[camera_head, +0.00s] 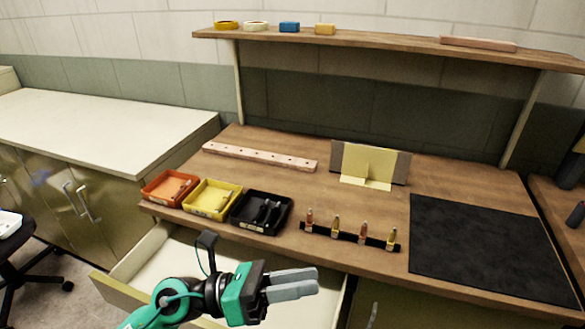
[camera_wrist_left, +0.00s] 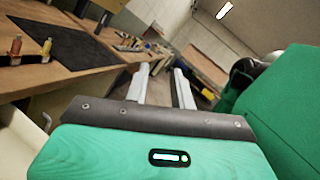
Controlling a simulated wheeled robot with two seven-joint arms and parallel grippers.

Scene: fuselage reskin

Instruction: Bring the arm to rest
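My left gripper (camera_head: 292,283) is in front of the workbench, over the open drawer (camera_head: 150,262), with its grey fingers pointing right. In the left wrist view its two fingers (camera_wrist_left: 160,88) stand apart with a gap between them and nothing held. The green arm comes in from the bottom left of the head view. My right gripper is not seen in the head view. In the left wrist view a large green part fills the right side; I cannot tell which part it is.
The wooden bench (camera_head: 300,195) holds orange (camera_head: 151,197), yellow (camera_head: 190,207) and black (camera_head: 238,222) trays, a row of fasteners on a black strip (camera_head: 350,238), a drilled bar (camera_head: 260,157), a yellow stand (camera_head: 368,163) and a black mat (camera_head: 480,245). A shelf (camera_head: 380,41) spans above.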

